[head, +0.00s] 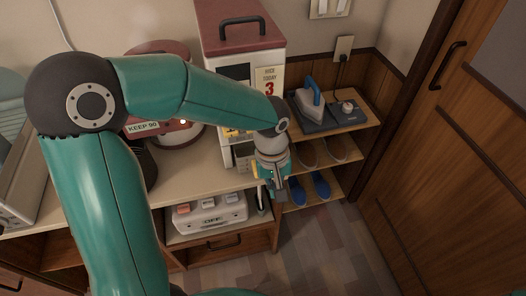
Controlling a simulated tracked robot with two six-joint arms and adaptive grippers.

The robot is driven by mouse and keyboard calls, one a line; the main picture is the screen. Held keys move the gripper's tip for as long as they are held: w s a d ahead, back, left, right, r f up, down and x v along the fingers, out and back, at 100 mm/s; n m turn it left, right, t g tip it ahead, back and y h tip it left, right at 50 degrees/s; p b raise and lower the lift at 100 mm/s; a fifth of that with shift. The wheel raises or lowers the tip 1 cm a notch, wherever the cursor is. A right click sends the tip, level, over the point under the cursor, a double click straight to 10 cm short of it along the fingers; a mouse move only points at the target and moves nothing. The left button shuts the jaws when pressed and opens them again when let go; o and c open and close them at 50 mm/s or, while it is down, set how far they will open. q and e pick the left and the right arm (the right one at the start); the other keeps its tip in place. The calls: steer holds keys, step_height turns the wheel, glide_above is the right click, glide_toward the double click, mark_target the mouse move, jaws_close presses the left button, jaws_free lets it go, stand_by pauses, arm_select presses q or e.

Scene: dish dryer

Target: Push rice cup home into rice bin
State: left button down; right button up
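The rice bin (225,75) is a tall white box with a maroon lid and a dark handle on top. It stands on the counter and carries a card reading "RICE TODAY 3". My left arm crosses in front of it and hides much of its front. My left gripper (277,191) points down in front of the bin's lower right part, by the counter's front edge. Its fingers are small and dark, and I cannot tell whether they are open or shut. I cannot make out the rice cup; the gripper and wrist may hide it. My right gripper is not in view.
A red rice cooker (160,50) stands left of the bin, partly behind my arm. Right of the bin, a shelf (362,118) holds an iron (310,103), with slippers (321,187) below. The floor (330,245) in front is clear.

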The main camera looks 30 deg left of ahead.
arm_select(q)
steer(key=s+d+f+m+h, duration=0.1)
steer(key=s+d+f+m, duration=0.1)
steer(key=f, duration=0.6)
steer(key=s+d+f+m+h, duration=0.1)
steer(key=s+d+f+m, duration=0.1)
steer(key=f, duration=0.7)
steer(key=s+d+f+m, duration=0.2)
steer(key=s+f, duration=0.3)
steer(key=f, duration=0.3)
steer(key=shift+d+f+t+h, duration=0.15)
steer(key=shift+d+t+h, duration=0.25)
steer(key=shift+d, duration=0.45)
steer(key=shift+s, duration=0.1)
